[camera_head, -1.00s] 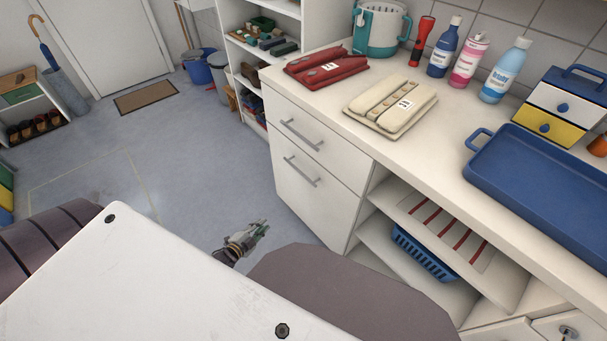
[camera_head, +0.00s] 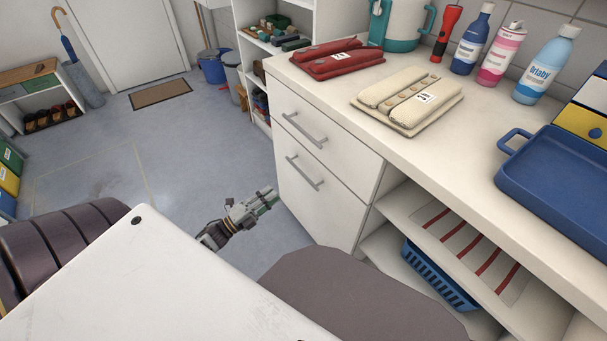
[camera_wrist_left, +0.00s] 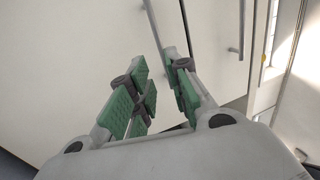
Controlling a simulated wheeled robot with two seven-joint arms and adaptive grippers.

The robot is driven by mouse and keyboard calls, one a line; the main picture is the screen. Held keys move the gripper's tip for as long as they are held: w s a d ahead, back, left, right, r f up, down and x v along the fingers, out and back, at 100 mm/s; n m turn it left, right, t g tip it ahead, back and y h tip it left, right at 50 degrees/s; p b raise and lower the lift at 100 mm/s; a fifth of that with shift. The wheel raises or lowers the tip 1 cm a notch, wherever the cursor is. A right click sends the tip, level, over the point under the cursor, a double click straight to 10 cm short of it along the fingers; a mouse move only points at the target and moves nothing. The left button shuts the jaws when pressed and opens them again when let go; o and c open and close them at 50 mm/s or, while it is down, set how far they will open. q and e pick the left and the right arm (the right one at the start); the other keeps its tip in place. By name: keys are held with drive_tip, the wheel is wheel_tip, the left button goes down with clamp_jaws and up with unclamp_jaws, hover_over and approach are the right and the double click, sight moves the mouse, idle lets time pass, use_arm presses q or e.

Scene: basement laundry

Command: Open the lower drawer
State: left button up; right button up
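The lower drawer (camera_head: 308,205) is a tall white front in the cabinet under the counter, shut, with a slanting grey bar handle (camera_head: 304,173). The shut upper drawer (camera_head: 295,113) is above it. My left gripper (camera_head: 268,197) is in front of the lower drawer, to the left of its handle and apart from it in the head view. In the left wrist view its green-padded fingers (camera_wrist_left: 157,62) are spread and empty. There, a bar (camera_wrist_left: 153,32) that seems to be the lower handle lies just beyond the fingertips; the other handle (camera_wrist_left: 241,28) is farther right. My right gripper is not in view.
The countertop (camera_head: 375,141) holds red and cream pouches, bottles and a blue tray (camera_head: 560,185). Open shelves with a blue basket (camera_head: 437,277) are right of the drawers. The floor (camera_head: 190,150) left of the cabinet is clear.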

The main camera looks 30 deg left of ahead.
sight(301, 172)
use_arm(q)
drive_tip(key=shift+w, duration=0.1)
idle(0.3)
drive_tip(key=b+x, duration=0.2)
drive_tip(key=x, duration=1.1)
drive_tip(key=shift+w, duration=0.2)
drive_tip(key=shift+w+d+r, duration=0.1)
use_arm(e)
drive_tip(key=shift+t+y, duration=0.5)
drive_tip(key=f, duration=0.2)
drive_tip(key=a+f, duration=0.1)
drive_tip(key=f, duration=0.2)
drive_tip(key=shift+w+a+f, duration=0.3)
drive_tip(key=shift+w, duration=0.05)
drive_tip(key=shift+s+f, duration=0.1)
use_arm(q)
drive_tip(key=c, duration=0.4)
clamp_jaws()
